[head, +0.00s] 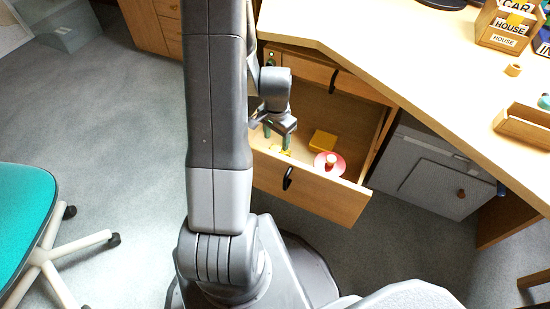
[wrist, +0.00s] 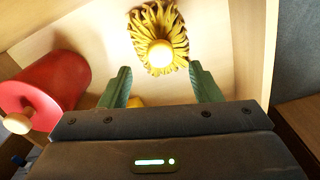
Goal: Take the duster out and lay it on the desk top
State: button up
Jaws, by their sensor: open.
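The duster (wrist: 178,48), a yellow shaggy head with a pale round knob, lies in the open drawer (head: 318,192). In the wrist view it is at the top centre, ahead of and between my green fingertips. In the head view only yellow bits of the duster (head: 275,151) show below my gripper (head: 277,137). My gripper (wrist: 160,85) is open with nothing between its fingers. It is over the drawer, apart from the duster as far as I can tell. The desk top (head: 400,50) is pale wood, above and to the right of the drawer.
A red round thing with a wooden knob (head: 338,168) and a yellow block (head: 322,141) share the drawer. Word-labelled boxes (head: 502,28), a small wooden ring (head: 513,70) and a wooden tray (head: 524,125) stand on the desk's right. The desk's middle is clear. A teal chair (head: 25,215) stands left.

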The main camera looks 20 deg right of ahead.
aim_at(275, 149)
notch_tip(275, 149, down, 5)
jog(key=shift+a+r+b, duration=0.15)
jog(key=shift+b, duration=0.8)
jog(key=shift+r, duration=0.1)
grip_shut()
jog(key=shift+r, duration=0.1)
